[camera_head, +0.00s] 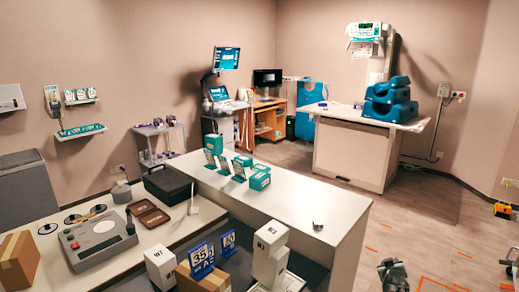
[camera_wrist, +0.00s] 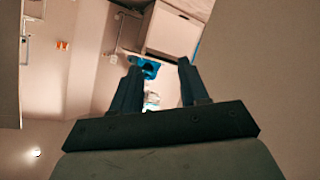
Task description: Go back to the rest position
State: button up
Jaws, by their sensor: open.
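My gripper (camera_wrist: 160,66) shows in the wrist view with its two dark fingers spread apart. Nothing is held between them. Through the gap, well beyond the fingertips, I see a blue object (camera_wrist: 149,68) and part of the room. In the head view a dark grey shape (camera_head: 393,275) is cut off at the bottom edge; I cannot tell whether it is part of my arm.
A long white counter (camera_head: 330,207) carries teal boxes (camera_head: 260,180) and a small grey object (camera_head: 318,225). A lower bench at left holds a grey device (camera_head: 95,240), and cardboard and white boxes. Blue cushions (camera_head: 390,100) sit on a table at the back. Open floor (camera_head: 440,215) lies right.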

jog(key=s+a+f+g+y, duration=0.35)
jog(key=s+a+f, duration=0.55)
jog(key=a+f, duration=0.4)
jog(key=s+a+f+g+y, duration=0.2)
jog(key=s+a+f+g, duration=0.3)
jog(key=s+a+f, duration=0.65)
jog(key=s+a+f+g, duration=0.2)
jog(key=s+a, duration=0.3)
jog(key=s, duration=0.4)
jog(key=s+a+f+g+y, duration=0.1)
jog(key=s+a+f+g, duration=0.2)
jog(key=s, duration=0.6)
jog(key=s+a+f+g, duration=0.3)
jog(key=s+a+g, duration=0.1)
jog(key=s+a, duration=0.3)
jog(key=s, duration=0.2)
jog(key=shift+s+a, duration=0.4)
jog(key=shift+g, duration=0.25)
